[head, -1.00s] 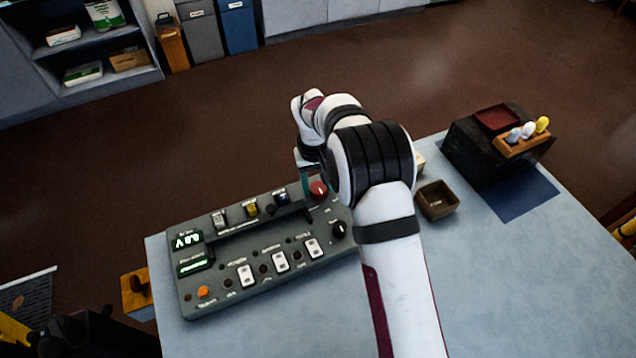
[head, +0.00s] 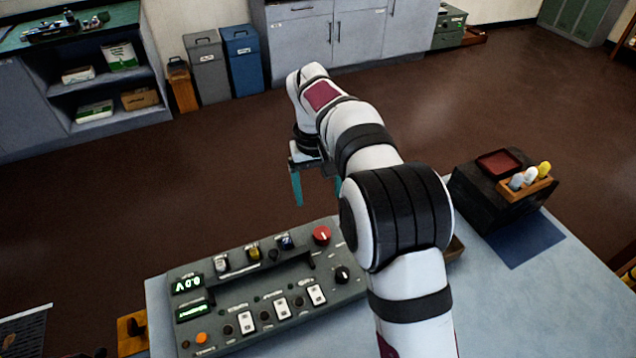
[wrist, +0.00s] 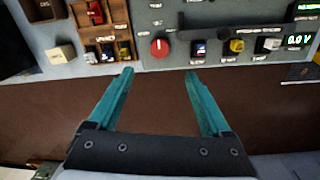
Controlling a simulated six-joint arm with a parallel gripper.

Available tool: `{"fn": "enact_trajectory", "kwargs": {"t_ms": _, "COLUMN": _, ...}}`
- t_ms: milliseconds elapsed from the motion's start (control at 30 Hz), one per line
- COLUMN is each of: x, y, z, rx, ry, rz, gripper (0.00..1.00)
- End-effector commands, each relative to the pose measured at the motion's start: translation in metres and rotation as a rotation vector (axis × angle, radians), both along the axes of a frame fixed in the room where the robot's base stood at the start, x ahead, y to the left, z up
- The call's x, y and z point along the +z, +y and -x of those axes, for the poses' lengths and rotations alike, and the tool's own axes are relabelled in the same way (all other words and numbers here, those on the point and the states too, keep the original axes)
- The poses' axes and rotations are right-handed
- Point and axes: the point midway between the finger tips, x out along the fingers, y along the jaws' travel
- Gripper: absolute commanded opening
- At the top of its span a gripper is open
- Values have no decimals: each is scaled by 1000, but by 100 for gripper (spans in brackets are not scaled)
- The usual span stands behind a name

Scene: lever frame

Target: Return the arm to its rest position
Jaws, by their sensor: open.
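My white arm reaches in from the bottom right of the head view. My gripper (head: 318,194) has teal fingers spread apart with nothing between them, and hangs in the air above the far edge of the grey control panel (head: 225,268). The wrist view also shows the open fingers (wrist: 160,75), their tips apart from the panel's red knob (wrist: 159,47). In the head view this red knob (head: 321,235) is clear of the gripper. The panel's display (head: 187,285) reads 0.0 V.
A dark box (head: 475,205) with a red tray and several coloured pegs stands at the right of the table (head: 520,320). A small brown bin (head: 456,247) is mostly hidden behind my arm. A compartmented wooden holder (wrist: 122,50) and small box (wrist: 62,56) show in the wrist view.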

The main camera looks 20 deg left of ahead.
Motion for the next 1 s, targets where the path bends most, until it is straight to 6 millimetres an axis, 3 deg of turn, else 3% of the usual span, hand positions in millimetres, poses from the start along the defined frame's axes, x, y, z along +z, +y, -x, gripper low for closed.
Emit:
{"fn": "enact_trajectory", "kwargs": {"t_ms": 167, "x": 20, "y": 1, "z": 0, "rx": 0, "ry": -1, "rz": -1, "gripper": 83}}
{"fn": "enact_trajectory", "kwargs": {"t_ms": 567, "x": 21, "y": 1, "z": 1, "rx": 0, "ry": 0, "rz": 0, "gripper": 83}}
{"fn": "enact_trajectory", "kwargs": {"t_ms": 667, "x": 28, "y": -10, "z": 3, "rx": -27, "ry": 2, "rz": -5, "gripper": 83}}
{"fn": "enact_trajectory", "kwargs": {"t_ms": 767, "x": 57, "y": -64, "z": 21, "rx": -170, "ry": 17, "rz": -31, "gripper": 83}}
{"fn": "enact_trajectory", "kwargs": {"t_ms": 833, "x": 79, "y": -121, "z": 56, "rx": -338, "ry": 33, "rz": -60, "gripper": 83}}
{"fn": "enact_trajectory", "kwargs": {"t_ms": 900, "x": 89, "y": -171, "z": 106, "rx": -518, "ry": 51, "rz": -92, "gripper": 83}}
{"fn": "enact_trajectory", "kwargs": {"t_ms": 1000, "x": 81, "y": -219, "z": 182, "rx": -754, "ry": 73, "rz": -133, "gripper": 83}}
